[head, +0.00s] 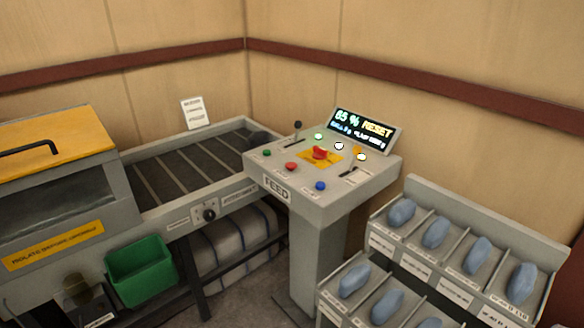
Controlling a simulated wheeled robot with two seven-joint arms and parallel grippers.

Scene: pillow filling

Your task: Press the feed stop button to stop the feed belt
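The control console (330,205) stands in the middle of the head view, with a FEED plate (277,189) on its front edge. On its sloped top are a green button (266,152), a red button (291,166) and a blue button (320,185). A larger red knob (320,153) sits on a yellow plate. The small button labels are too small to read, so I cannot tell for certain which is feed stop. The feed belt (185,165), dark with light cross bars, lies left of the console. Neither of my grippers is in view.
Racks (415,277) of blue pieces stand front right. Space above the console is clear.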

